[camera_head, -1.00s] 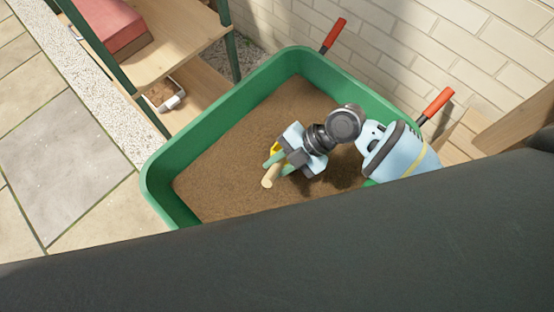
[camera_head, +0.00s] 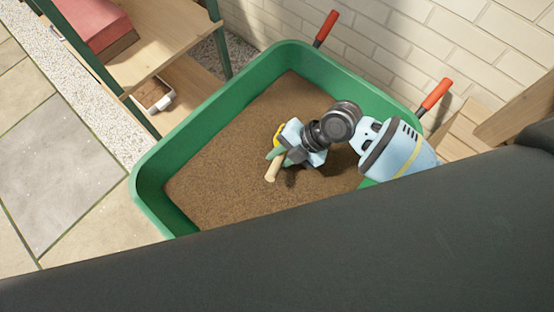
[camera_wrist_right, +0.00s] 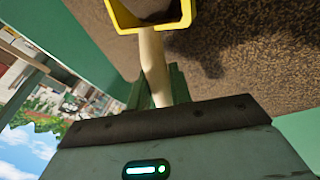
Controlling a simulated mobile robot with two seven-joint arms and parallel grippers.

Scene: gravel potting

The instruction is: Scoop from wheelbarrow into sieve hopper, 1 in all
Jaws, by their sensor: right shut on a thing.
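The green wheelbarrow (camera_head: 190,126) is full of brown soil or fine gravel (camera_head: 225,165). My right gripper (camera_head: 279,154) is over the fill, near the middle of the wheelbarrow. It is shut on the wooden handle (camera_head: 273,171) of a scoop. The scoop's yellow head (camera_head: 278,133) is mostly hidden by the gripper in the head view. In the right wrist view the yellow head (camera_wrist_right: 187,20) is at the top, with the pale handle (camera_wrist_right: 152,58) running down between the green fingers. I cannot tell whether the scoop holds material. The sieve hopper and left gripper are not in view.
A wooden shelf (camera_head: 150,45) with green posts holds a red block (camera_head: 92,25) at the upper left. A small tray (camera_head: 155,95) is on the lower shelf. A brick wall (camera_head: 440,45) stands behind the red-ended wheelbarrow handles (camera_head: 326,28). Paving (camera_head: 50,160) lies left.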

